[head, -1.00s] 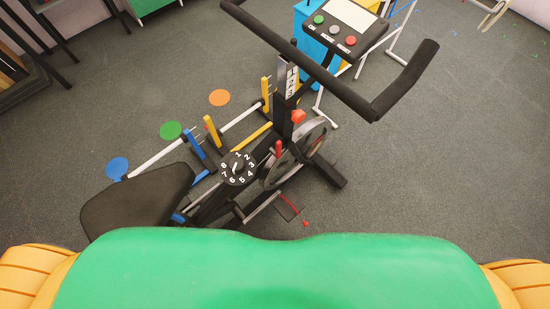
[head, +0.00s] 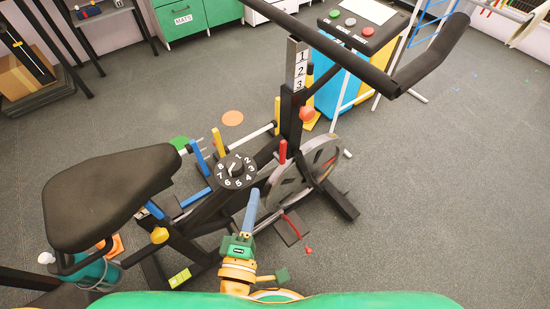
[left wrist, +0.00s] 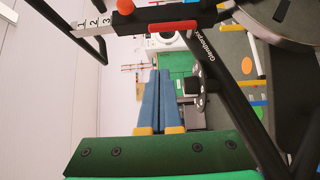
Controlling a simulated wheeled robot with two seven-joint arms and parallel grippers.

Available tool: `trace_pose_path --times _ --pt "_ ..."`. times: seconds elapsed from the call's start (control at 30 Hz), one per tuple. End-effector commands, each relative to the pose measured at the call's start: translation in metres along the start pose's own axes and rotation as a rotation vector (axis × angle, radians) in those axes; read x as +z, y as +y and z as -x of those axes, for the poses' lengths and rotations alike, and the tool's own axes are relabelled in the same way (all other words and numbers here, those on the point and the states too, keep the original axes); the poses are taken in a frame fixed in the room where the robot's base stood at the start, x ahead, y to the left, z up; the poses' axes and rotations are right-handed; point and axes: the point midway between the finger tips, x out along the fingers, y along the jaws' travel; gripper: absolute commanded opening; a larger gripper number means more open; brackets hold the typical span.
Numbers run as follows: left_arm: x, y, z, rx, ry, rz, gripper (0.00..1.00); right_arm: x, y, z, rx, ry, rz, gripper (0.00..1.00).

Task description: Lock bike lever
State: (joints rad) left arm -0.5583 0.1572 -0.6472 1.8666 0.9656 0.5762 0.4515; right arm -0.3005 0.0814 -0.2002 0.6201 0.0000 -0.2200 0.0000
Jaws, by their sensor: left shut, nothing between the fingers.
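The exercise bike stands in front of me. A short red lever (head: 283,151) sticks up from its black frame (head: 291,120), just below an orange knob (head: 307,113). In the left wrist view the red lever (left wrist: 173,26) lies across the top, right of the orange knob (left wrist: 125,6). My left gripper (head: 254,191) points up at the bike, below and left of the lever and clear of it. Its blue fingers (left wrist: 158,72) are together and empty. Which way the lever is locked cannot be told. My right gripper is not in view.
The numbered dial (head: 237,170) is just above my left fingers. The black seat (head: 105,195) is at left, the flywheel (head: 305,175) at right, the handlebar (head: 350,62) above. A green cabinet (head: 185,22) stands behind. Floor at right is open.

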Motion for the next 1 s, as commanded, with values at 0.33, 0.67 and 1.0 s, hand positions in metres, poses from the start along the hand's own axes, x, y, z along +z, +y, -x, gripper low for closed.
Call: trace_pose_path --times 0.33,0.67,1.0 --pt "0.000 0.002 -0.076 0.004 0.001 -0.002 0.00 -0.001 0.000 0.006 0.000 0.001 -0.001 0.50" --pt "0.025 0.000 -0.114 0.001 0.000 -0.001 0.00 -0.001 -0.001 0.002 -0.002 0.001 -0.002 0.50" --pt "0.028 0.000 -0.116 0.001 0.000 -0.003 0.00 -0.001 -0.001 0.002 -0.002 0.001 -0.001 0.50"
